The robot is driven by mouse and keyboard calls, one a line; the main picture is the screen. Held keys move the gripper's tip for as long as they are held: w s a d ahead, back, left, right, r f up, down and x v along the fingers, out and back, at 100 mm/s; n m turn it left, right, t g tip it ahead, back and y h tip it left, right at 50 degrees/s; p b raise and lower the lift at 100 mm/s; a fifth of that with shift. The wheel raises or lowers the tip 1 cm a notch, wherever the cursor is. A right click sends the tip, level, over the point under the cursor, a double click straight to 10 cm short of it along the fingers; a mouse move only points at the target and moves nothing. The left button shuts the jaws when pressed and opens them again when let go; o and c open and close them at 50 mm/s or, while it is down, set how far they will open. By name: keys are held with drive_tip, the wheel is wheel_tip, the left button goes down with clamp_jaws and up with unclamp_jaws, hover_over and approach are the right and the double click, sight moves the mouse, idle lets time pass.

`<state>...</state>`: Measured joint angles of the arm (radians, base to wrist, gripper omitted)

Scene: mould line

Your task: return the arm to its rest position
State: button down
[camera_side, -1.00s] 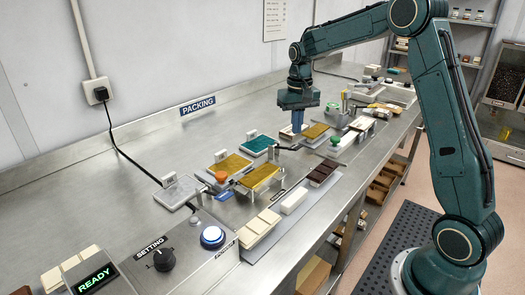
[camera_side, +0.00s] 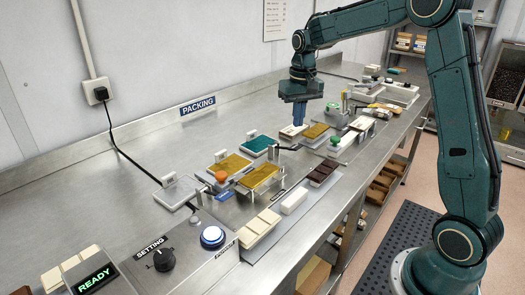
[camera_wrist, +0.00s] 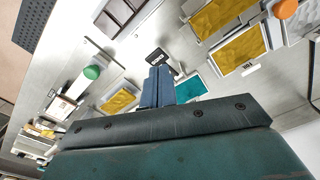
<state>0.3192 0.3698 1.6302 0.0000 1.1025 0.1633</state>
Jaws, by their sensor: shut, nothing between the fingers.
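My gripper (camera_side: 299,117) is shut and empty, with blue fingers pointing down over the bench. In the side view it hangs above a small white-framed tray (camera_side: 290,133) at the back of the row of moulds. The fingers overlap that tray in the picture, and I cannot tell the exact height between them. In the wrist view the shut fingers (camera_wrist: 158,82) show above the dark gripper body, with a teal mould (camera_wrist: 190,88) just right of them.
A control box (camera_side: 160,255) reading READY stands in front. The bench's back left (camera_side: 60,200) is clear.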

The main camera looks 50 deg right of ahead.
drive_tip(key=s+a+r+n+t, duration=0.3)
drive_tip(key=s+a+r, duration=0.6)
drive_tip(key=s, duration=0.4)
drive_tip(key=s+a+f+n+t, duration=0.1)
drive_tip(key=s+a, duration=0.1)
drive_tip(key=s, duration=0.4)
drive_tip(key=s+a+f+n+t, duration=0.1)
drive_tip(key=s+a+f, duration=0.1)
drive_tip(key=s, duration=0.5)
drive_tip(key=shift+s+a+f+n, duration=0.15)
drive_tip(key=shift+a+n, duration=0.15)
drive_tip(key=shift+a, duration=0.5)
